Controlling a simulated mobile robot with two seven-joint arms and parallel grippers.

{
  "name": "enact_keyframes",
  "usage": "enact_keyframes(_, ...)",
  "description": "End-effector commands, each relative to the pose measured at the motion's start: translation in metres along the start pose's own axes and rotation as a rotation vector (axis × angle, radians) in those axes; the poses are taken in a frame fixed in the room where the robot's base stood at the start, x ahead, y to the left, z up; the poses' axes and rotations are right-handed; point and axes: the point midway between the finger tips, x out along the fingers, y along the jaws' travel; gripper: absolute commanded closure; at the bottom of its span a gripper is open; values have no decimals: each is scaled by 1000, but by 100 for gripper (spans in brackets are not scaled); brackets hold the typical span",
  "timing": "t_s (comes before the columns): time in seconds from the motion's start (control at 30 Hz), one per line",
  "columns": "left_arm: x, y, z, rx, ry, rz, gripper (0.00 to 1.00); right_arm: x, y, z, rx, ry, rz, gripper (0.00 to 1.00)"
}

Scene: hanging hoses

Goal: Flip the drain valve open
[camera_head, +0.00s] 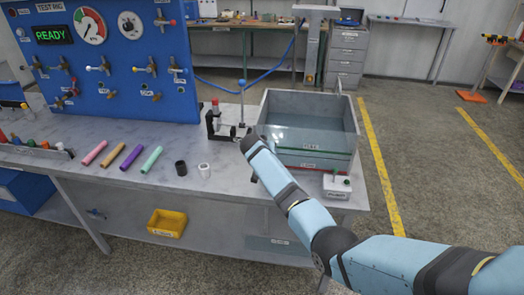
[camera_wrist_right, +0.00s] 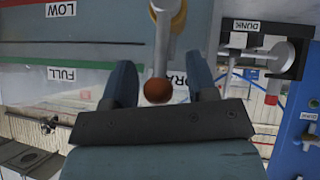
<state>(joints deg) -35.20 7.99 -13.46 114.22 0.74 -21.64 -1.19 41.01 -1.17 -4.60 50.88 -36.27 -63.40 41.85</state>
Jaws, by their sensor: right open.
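The drain valve's pale lever (camera_wrist_right: 163,50) with a round brown-red knob (camera_wrist_right: 158,91) shows in the right wrist view, in front of the tank wall. A partly covered label beside it shows the letters "DRA". My right gripper (camera_wrist_right: 160,64) is open, with one finger on each side of the lever and knob. Gaps show on both sides, so the fingers look apart from it. In the head view my right arm reaches to the front left of the clear-fronted water tank (camera_head: 310,159), and the valve is hidden behind it. My left gripper is not in view.
A clamp fixture with a DUNK label (camera_wrist_right: 246,26) stands close to the right finger's side. In the head view, a blue test panel (camera_head: 110,95), coloured hose pieces (camera_head: 130,157) and a small white block (camera_head: 337,186) share the bench.

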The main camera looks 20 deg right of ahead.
Motion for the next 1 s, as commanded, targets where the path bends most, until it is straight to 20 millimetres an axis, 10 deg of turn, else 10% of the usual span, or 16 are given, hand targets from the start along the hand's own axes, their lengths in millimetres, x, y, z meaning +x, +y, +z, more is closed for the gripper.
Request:
enact_keyframes(0.6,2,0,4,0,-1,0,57,-118,-2,1,0,1,-4,47)
enact_keyframes(1.0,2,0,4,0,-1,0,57,-132,-1,0,-1,1,-1,47)
